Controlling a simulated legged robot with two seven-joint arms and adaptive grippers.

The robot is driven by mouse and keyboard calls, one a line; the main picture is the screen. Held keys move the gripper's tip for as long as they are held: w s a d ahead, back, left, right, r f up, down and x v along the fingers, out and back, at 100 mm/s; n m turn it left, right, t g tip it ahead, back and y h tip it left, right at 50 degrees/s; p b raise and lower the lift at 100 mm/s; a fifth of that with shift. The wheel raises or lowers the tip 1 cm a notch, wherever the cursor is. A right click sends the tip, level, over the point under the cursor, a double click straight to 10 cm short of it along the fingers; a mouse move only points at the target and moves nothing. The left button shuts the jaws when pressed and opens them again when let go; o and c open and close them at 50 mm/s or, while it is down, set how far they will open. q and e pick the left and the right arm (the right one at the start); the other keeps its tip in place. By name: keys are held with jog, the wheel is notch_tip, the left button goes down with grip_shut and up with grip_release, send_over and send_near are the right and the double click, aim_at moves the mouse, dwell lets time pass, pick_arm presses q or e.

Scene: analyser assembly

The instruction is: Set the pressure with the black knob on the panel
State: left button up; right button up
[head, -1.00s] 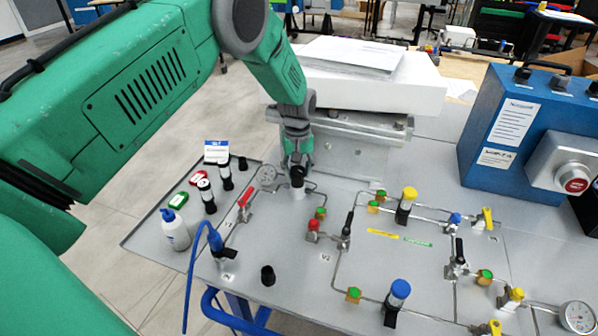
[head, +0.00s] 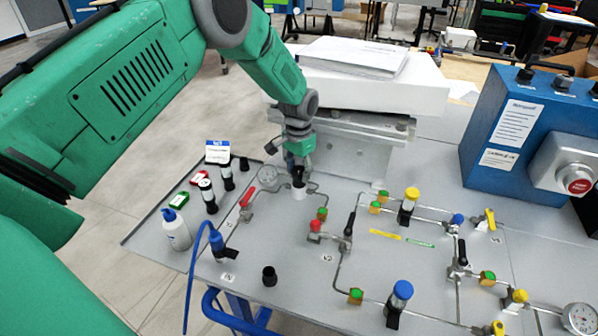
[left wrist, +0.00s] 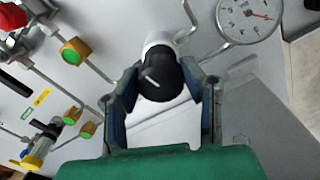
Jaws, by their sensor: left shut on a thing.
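The black knob (head: 299,178) stands on a white base on the panel (head: 300,240), near its back left edge. My left gripper (head: 298,166) comes down on it from above. In the left wrist view the black knob (left wrist: 162,76) sits between the two fingertips of my left gripper (left wrist: 166,88), which is shut on it. A white line shows on the knob's top. A round pressure gauge (left wrist: 250,16) with a red needle is beside it; I cannot read its value surely. The gauge also shows in the head view (head: 267,175). My right gripper is not in view.
A red-handled valve (head: 248,198) and a red knob (head: 315,227) stand near. A metal rail block (head: 345,150) with a white box on it is close behind the gripper. Bottles and small items lie on the left tray (head: 150,232). A blue control box (head: 500,150) stands right.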

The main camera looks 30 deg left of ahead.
pick_arm(q)
jog(key=m, duration=0.3)
jog(key=shift+w+r+m, duration=0.2)
jog(key=shift+w+m, duration=0.1)
jog(key=shift+m, duration=0.1)
jog(key=m, duration=0.3)
jog(key=shift+m, duration=0.3)
jog(key=m, duration=0.4)
jog(key=shift+m+b, duration=0.3)
jog(key=shift+m, duration=1.4)
jog(key=o, duration=1.1)
jog(key=shift+o, duration=0.2)
jog(key=shift+d+f, duration=0.1)
jog(key=shift+f, duration=0.1)
